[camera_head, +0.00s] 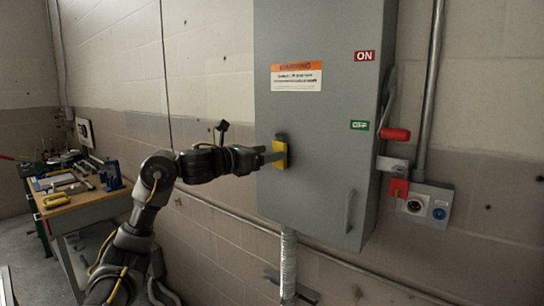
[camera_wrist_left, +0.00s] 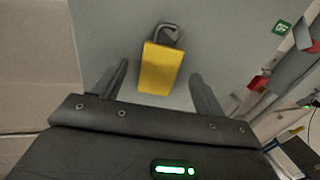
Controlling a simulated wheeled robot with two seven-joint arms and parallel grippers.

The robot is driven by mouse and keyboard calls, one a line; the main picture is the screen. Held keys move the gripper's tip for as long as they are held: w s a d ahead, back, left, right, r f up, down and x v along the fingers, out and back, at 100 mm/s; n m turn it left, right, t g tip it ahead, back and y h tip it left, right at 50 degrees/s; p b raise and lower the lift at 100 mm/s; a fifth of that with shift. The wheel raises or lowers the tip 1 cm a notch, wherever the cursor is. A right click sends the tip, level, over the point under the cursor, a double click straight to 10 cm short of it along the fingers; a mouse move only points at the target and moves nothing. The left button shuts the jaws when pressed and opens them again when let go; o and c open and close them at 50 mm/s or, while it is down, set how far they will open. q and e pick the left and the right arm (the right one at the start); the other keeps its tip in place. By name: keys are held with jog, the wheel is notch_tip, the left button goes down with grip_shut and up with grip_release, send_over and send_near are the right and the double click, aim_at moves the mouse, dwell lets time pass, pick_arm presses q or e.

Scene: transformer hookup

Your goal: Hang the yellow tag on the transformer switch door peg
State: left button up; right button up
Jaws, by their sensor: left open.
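The yellow tag (camera_head: 281,154) is against the front of the grey transformer switch door (camera_head: 318,190), below a dark peg (camera_head: 281,136). In the left wrist view the tag (camera_wrist_left: 160,70) appears upright, with a dark grey hooked piece (camera_wrist_left: 166,34) at its top edge. It looks hung there, but the exact contact between tag and peg is too small to tell. My left gripper (camera_head: 270,157) is open at the tag. In the wrist view its two fingers stand apart on either side, with visible gaps to the tag. My right gripper is in neither view.
A red switch handle (camera_head: 396,134) sticks out on the box's right side, above a red piece (camera_head: 398,188) and an outlet box (camera_head: 428,204). A conduit (camera_head: 288,262) runs down below the door. A workbench (camera_head: 90,200) with tools stands at the left.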

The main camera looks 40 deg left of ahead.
pick_arm(q)
jog(key=b+v, duration=0.4)
jog(key=v, duration=0.4)
jog(key=shift+s, duration=0.4)
jog(key=shift+r, duration=0.1)
